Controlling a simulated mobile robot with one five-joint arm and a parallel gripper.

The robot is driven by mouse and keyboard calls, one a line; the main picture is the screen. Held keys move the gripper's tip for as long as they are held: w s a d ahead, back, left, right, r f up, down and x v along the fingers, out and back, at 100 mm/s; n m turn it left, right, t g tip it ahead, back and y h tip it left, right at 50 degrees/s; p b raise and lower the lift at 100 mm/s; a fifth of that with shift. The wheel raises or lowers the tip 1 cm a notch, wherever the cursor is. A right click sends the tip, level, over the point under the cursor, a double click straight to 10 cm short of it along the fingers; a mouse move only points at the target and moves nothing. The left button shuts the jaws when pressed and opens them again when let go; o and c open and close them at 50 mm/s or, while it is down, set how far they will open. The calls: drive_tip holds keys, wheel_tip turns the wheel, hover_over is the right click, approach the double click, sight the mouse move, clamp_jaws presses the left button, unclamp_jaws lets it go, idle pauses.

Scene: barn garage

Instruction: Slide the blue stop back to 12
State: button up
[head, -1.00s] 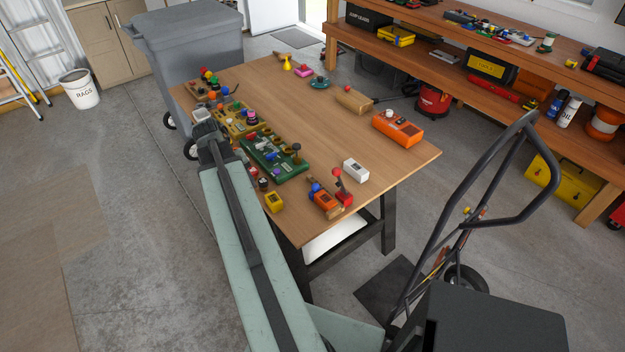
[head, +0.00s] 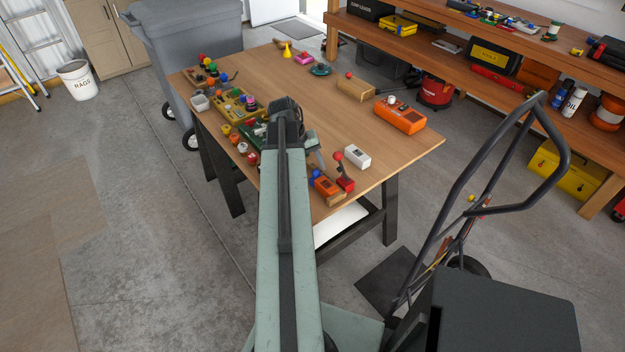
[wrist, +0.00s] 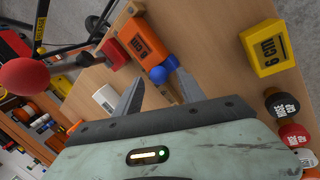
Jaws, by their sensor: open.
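An orange block (head: 325,186) with a dark label sits near the front edge of the wooden table, with a blue ball (head: 315,174) at its left end. In the wrist view the orange block (wrist: 144,40) shows with two blue round parts (wrist: 158,75) at its near end, beside a wooden strip. I cannot tell which blue part is the stop, and no 12 is readable. My gripper (wrist: 160,82) is open and empty, its fingers pointing toward the blue parts. In the head view my arm hides most of the gripper.
A white box (head: 357,156) and a red-knobbed lever (head: 342,172) stand close to the orange block. A yellow 6 cm block (wrist: 269,47) and several labelled caps lie on the other side. My arm partly covers a green board (head: 252,133). The table's middle is clear.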

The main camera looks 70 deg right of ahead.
drive_tip(key=shift+x, duration=0.8)
drive_tip(key=shift+r, duration=0.1)
drive_tip(key=c, duration=1)
clamp_jaws()
drive_tip(key=shift+w+a, duration=0.1)
drive_tip(key=shift+a, duration=0.05)
